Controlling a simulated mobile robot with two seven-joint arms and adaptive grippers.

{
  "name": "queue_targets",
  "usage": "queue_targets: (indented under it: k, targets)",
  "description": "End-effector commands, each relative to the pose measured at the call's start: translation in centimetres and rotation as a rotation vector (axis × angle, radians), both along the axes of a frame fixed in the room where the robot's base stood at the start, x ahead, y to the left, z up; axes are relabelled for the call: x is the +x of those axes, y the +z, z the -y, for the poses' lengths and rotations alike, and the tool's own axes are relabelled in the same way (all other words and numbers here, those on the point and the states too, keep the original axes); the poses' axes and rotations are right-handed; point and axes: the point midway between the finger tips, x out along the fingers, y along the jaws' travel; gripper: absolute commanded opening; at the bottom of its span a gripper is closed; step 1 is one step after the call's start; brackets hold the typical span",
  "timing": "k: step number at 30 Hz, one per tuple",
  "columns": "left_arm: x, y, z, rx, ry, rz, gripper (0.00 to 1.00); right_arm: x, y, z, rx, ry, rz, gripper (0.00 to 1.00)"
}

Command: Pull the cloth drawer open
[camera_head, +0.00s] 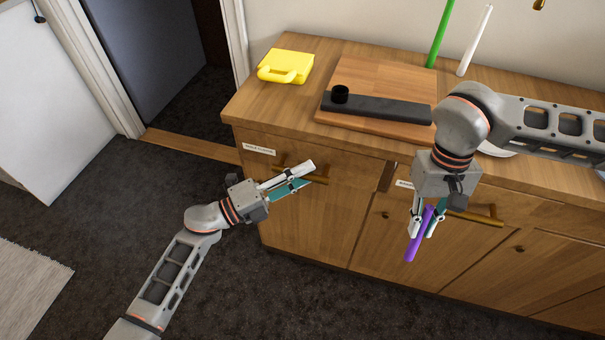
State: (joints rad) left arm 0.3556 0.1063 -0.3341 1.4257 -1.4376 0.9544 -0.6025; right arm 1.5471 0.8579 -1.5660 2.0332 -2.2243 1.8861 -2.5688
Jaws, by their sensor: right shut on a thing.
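The left drawer (352,172) is in the wooden cabinet's front, with a small label (258,149) whose text is too small to read surely. Its brass bar handle (319,180) is partly hidden by my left gripper (304,175). The gripper's white and teal fingers lie at the handle; whether they are closed around it I cannot tell. The drawer looks closed or nearly so. My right gripper (424,230) points down in front of the right drawer and is shut on a purple stick (412,248).
A second drawer has a label (404,184) and a brass handle (485,218). The counter holds a yellow container (287,66), a cutting board (388,76) and a dark bar (385,107). Green (440,35) and white (475,40) sticks stand behind. Dark carpet (100,220) lies clear at left.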

Motion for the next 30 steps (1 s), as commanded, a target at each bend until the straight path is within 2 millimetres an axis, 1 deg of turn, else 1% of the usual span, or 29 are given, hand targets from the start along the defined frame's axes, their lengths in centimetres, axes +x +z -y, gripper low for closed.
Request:
queue_targets:
  k: [6, 7, 10, 11, 17, 20, 23, 26, 29, 30]
  targets:
    - [0.0, 0.0, 0.0, 0.000, 0.000, 0.000, 0.30, 0.0, 0.0, 0.0, 0.000, 0.000, 0.000, 0.00]
    - [0.0, 0.0, 0.0, 0.000, 0.000, 0.000, 0.28, 0.0, 0.0, 0.0, 0.000, 0.000, 0.000, 0.00]
    - [0.0, 0.0, 0.0, 0.000, 0.000, 0.000, 0.02, 0.0, 0.0, 0.0, 0.000, 0.000, 0.000, 0.00]
    - [0.0, 0.0, 0.0, 0.000, 0.000, 0.000, 0.00, 0.0, 0.0, 0.0, 0.000, 0.000, 0.000, 0.00]
    - [-0.1, 0.0, 0.0, 0.000, 0.000, 0.000, 0.00, 0.0, 0.1, 0.0, 0.000, 0.000, 0.001, 0.00]
    - [-0.6, 0.1, -0.2, 0.000, 0.000, 0.000, 0.00, 0.1, 0.5, 0.0, 0.000, 0.000, 0.006, 0.00]
    - [-1.7, 0.1, -0.6, 0.002, 0.000, 0.000, 0.00, 0.3, 1.2, 0.0, 0.000, 0.000, 0.017, 0.00]
    - [-3.6, 0.2, -1.3, 0.003, 0.000, 0.000, 0.00, 0.5, 2.4, 0.0, 0.000, 0.000, 0.033, 0.00]
    - [-6.3, 0.3, -2.1, 0.003, -0.001, 0.000, 0.00, 0.7, 3.8, 0.0, 0.000, 0.000, 0.051, 0.00]
    - [-7.4, 0.3, -2.5, 0.004, -0.001, 0.001, 0.00, 0.8, 4.3, 0.0, 0.000, 0.000, 0.057, 0.00]
